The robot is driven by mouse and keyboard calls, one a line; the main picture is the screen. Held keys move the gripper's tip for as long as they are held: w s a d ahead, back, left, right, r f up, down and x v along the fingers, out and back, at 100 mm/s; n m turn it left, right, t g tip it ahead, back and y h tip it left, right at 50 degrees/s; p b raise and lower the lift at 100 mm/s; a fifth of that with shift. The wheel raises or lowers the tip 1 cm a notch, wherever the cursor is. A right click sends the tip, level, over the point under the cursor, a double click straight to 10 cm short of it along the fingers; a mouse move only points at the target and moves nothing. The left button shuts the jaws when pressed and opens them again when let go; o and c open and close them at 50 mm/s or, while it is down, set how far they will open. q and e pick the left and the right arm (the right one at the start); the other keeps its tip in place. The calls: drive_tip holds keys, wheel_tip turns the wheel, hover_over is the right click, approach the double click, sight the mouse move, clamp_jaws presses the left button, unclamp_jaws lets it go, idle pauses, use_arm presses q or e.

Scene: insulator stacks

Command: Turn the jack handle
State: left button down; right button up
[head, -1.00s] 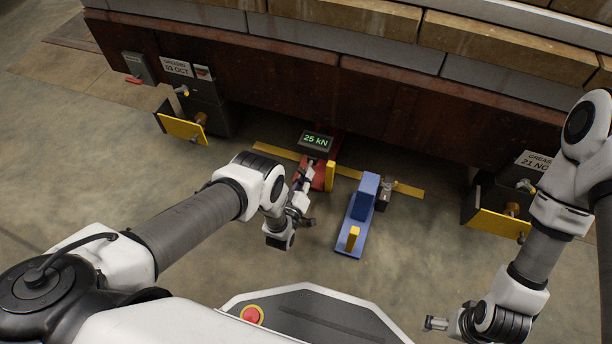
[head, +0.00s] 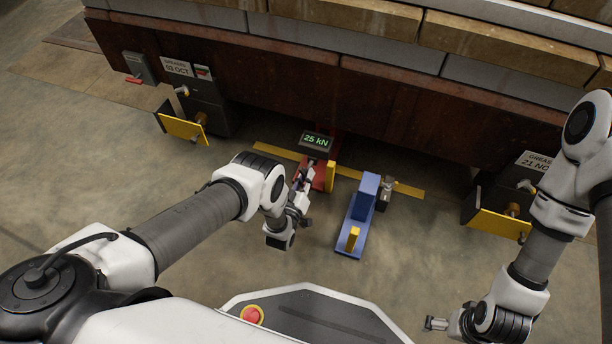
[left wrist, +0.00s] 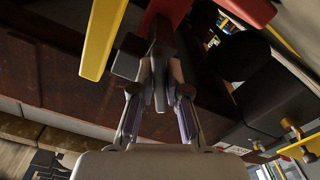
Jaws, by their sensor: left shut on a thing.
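The red jack (head: 305,174) stands on the floor below the dark red beam, with a display (head: 316,141) reading 25 kN. A yellow upright piece (head: 330,177) is at its right side. My left gripper (head: 301,184) is at the front of the jack. In the left wrist view, its fingers (left wrist: 158,90) are shut on a dark grey jack handle (left wrist: 157,62) that leads to the red body (left wrist: 168,10). The gripper partly hides the handle in the head view. My right gripper (head: 436,323) is far off at the lower right; its jaw state is unclear.
A yellow strip (head: 275,151) runs along the floor behind. Dark boxes with yellow plates stand at the left (head: 184,130) and right (head: 497,223).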

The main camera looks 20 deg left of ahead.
idle(0.5)
use_arm(q)
drive_tip(key=c, duration=1.2)
unclamp_jaws()
drive_tip(key=shift+d, duration=0.1)
drive_tip(key=shift+s, duration=0.1)
drive_tip(key=s, duration=1.1)
drive_tip(key=shift+s+a, duration=0.25)
drive_tip(key=shift+s, duration=0.15)
